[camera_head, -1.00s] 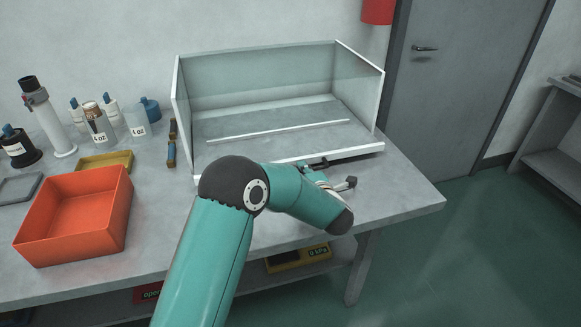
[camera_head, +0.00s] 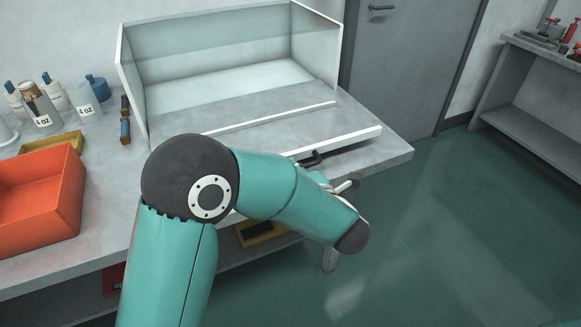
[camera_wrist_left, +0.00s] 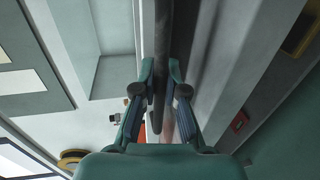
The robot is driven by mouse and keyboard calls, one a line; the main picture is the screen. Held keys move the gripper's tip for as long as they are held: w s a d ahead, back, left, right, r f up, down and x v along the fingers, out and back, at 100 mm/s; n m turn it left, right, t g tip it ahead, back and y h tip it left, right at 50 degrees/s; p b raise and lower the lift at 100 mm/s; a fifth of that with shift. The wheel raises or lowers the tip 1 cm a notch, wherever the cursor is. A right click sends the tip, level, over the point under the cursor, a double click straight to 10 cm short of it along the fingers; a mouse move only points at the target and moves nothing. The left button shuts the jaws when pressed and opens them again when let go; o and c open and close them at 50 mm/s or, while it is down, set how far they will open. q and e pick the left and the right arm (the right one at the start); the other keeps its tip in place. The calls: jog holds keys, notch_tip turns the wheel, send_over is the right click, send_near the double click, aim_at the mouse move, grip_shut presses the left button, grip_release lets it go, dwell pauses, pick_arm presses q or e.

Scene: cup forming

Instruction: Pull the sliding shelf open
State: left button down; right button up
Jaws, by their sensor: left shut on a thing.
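The sliding shelf (camera_head: 268,128) is a flat grey board with a white front edge, in a white-framed clear case (camera_head: 215,45) on the bench. It stands partly pulled out, its front edge beyond the case's side wall. A dark handle bar (camera_wrist_left: 161,45) sits on its front. My left gripper (camera_wrist_left: 158,88) is shut on the handle, with one finger on each side of it. In the head view my left arm covers the left part of the shelf's front and most of the gripper. My right gripper is in no view.
An orange bin (camera_head: 40,195) stands on the bench at the left, with a yellow tray (camera_head: 50,143) and bottles (camera_head: 85,95) behind it. The bench's right corner (camera_head: 400,155) is bare. Green floor (camera_head: 450,220) lies open at the right.

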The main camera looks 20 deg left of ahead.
pick_arm(q)
jog(key=shift+f, duration=0.2)
jog(key=c, duration=1.2)
grip_release()
jog(key=shift+w, duration=0.1)
jog(key=shift+r, duration=0.1)
jog(key=shift+d, duration=0.2)
jog(key=v, duration=1.1)
jog(key=shift+s+d, duration=0.25)
jog(key=shift+s, duration=0.1)
jog(key=shift+w, duration=0.15)
